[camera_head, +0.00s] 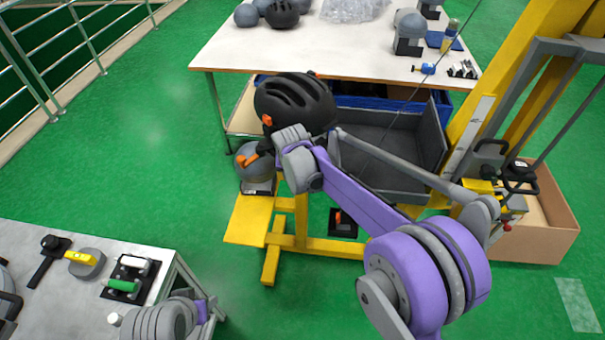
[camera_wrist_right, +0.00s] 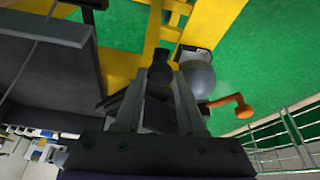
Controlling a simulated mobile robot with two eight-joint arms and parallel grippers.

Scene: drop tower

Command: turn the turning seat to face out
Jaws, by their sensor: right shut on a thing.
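My right gripper (camera_head: 270,142) reaches in from the right at the helmet's lower left. In the wrist view, my right gripper (camera_wrist_right: 158,92) is shut on a dark part between its fingers. The orange lever (camera_wrist_right: 237,103) sticks out to the right there. A grey ball (camera_wrist_right: 198,80) lies behind it. Only a link of my left arm shows at the bottom; its gripper is out of view.
A dark grey walled tray (camera_head: 388,150) lies right of the helmet, beside the yellow tower (camera_head: 505,90). A white table (camera_head: 300,45) with headforms stands behind. A yellow base (camera_head: 250,218) is below. A grey bench (camera_head: 60,290) with tools is at lower left.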

